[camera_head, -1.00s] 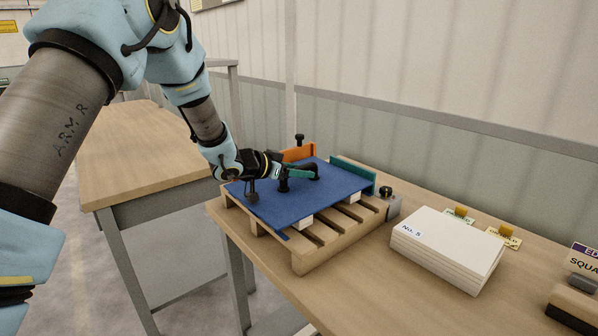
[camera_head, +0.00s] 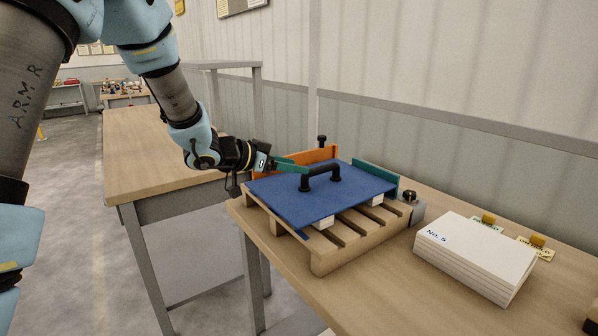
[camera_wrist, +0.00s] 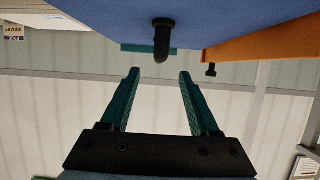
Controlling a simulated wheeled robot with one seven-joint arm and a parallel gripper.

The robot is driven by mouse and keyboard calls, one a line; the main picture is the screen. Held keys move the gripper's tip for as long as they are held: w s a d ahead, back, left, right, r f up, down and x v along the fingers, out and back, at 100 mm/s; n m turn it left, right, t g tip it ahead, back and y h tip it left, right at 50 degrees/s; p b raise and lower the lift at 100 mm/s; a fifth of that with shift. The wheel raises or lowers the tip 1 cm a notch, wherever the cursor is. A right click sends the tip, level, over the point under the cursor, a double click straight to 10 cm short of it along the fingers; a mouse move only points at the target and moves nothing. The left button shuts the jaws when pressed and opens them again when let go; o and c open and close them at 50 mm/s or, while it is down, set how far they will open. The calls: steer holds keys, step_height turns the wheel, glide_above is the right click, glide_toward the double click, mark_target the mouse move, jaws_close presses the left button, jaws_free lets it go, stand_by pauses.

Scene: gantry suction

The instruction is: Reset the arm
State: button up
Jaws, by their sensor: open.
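My gripper (camera_head: 290,165) is open and empty, with its teal fingers just left of the black handle (camera_head: 321,172) on the blue panel (camera_head: 300,206). The wrist view shows the two fingers (camera_wrist: 158,75) spread apart, with the handle (camera_wrist: 163,38) beyond them and nothing between them. My arm reaches in from the upper left.
An orange stop (camera_head: 322,155) and a teal stop (camera_head: 376,178) edge the panel's far side. A stack of white boards (camera_head: 474,257) lies to the right. A second wooden table (camera_head: 150,160) stands left, its top mostly clear. A wall runs behind.

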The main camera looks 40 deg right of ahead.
steer(key=shift+a+r, duration=0.1)
steer(key=shift+a, duration=0.15)
steer(key=w+a+f+n+t+y, duration=0.1)
steer(key=w+a+n+t+y, duration=0.25)
steer(key=w+a, duration=0.55)
steer(key=w+a+f+n+t+y, duration=0.1)
steer(key=w+a+n+t+y, duration=0.3)
steer(key=a, duration=0.9)
steer(key=s+a+f+n+g+y, duration=0.1)
steer(key=s+a+f+n+y, duration=0.2)
steer(key=a, duration=0.8)
steer(key=s+a+n+g+y, duration=0.1)
steer(key=s+a+n+y, duration=0.2)
steer(key=a, duration=0.7)
steer(key=s+a+f+n+g, duration=0.1)
steer(key=s+a+n+g, duration=0.2)
steer(key=s+a, duration=0.3)
steer(key=s+n, duration=0.1)
steer(key=s, duration=0.3)
steer(key=shift+f, duration=0.25)
